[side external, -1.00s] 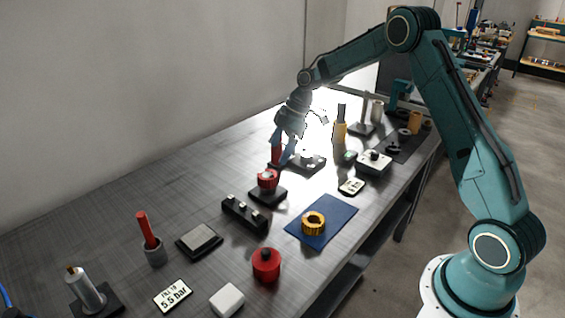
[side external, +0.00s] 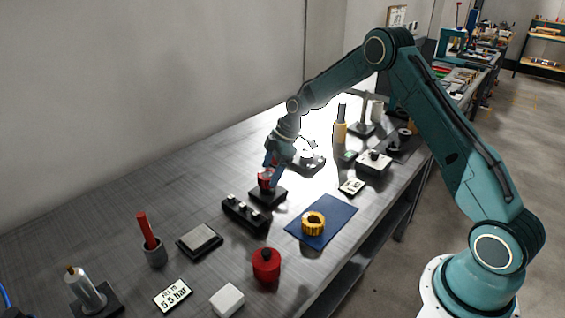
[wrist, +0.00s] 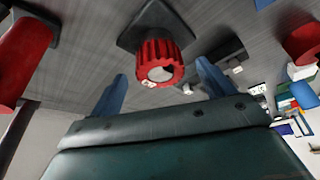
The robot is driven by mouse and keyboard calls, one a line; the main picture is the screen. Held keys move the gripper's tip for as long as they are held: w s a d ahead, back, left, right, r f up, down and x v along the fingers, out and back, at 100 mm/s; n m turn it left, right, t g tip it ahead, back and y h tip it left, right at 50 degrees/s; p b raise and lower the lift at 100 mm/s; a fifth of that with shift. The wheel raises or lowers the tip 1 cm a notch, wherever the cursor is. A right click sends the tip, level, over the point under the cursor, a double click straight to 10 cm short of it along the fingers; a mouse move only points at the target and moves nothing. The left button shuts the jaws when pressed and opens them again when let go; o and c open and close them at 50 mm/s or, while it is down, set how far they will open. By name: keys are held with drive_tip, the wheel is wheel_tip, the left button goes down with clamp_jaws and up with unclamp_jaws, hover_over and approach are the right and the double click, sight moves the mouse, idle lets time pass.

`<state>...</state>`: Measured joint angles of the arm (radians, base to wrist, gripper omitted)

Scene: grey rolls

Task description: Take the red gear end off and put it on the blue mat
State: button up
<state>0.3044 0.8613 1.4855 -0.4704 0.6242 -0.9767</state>
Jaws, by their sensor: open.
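The red gear end (side external: 264,181) sits on a black base (side external: 270,196) left of the table's middle. In the wrist view the ribbed red gear end (wrist: 158,55) is seen close up, with a pale round centre. My gripper (side external: 270,168) is at the gear end in the side view, partly covering it. In the wrist view my gripper (wrist: 162,72) is open, with one blue finger on each side of the gear end and visible gaps between. The blue mat (side external: 338,212) lies right of the base, with a yellow ribbed ring (side external: 313,224) on it.
A black block with several pegs (side external: 245,212) stands just in front of the base. A red lidded pot (side external: 266,266), a white block (side external: 227,300) and a grey plate (side external: 200,240) are nearer the camera. The mat is bare around the ring.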

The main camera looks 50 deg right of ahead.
drive_tip(key=shift+x, duration=0.95)
drive_tip(key=shift+c, duration=0.4)
drive_tip(key=c, duration=1.2)
drive_tip(key=shift+c, duration=0.2)
drive_tip(key=shift+r, duration=0.15)
wheel_tip(320, 180, up, 20)
drive_tip(key=shift+f, duration=0.35)
drive_tip(key=shift+f, duration=6.9)
